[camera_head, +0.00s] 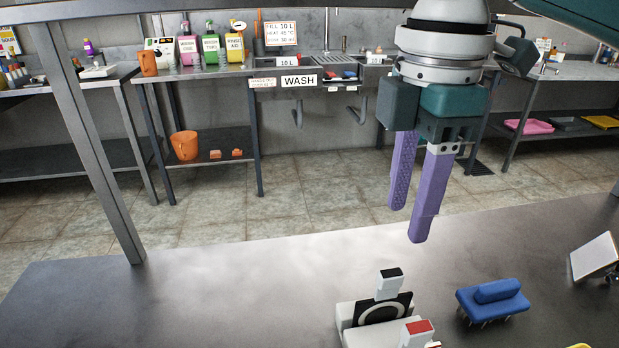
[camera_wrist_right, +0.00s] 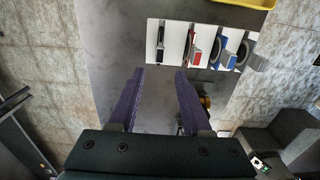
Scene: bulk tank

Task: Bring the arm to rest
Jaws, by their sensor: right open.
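My right gripper (camera_head: 411,220) hangs over the steel table (camera_head: 200,290) in the head view, its purple fingers pointing down. The fingers are apart with nothing between them. The fingertips are clear of the things on the table. My left gripper is not in view.
A white holder (camera_head: 347,315) with black-topped and red-topped pieces stands at the table's front. A blue brush (camera_head: 493,300) lies to its right, and a tilted white panel (camera_head: 594,256) stands farther right. The table's left part is clear. A wash bench (camera_head: 215,72) stands behind.

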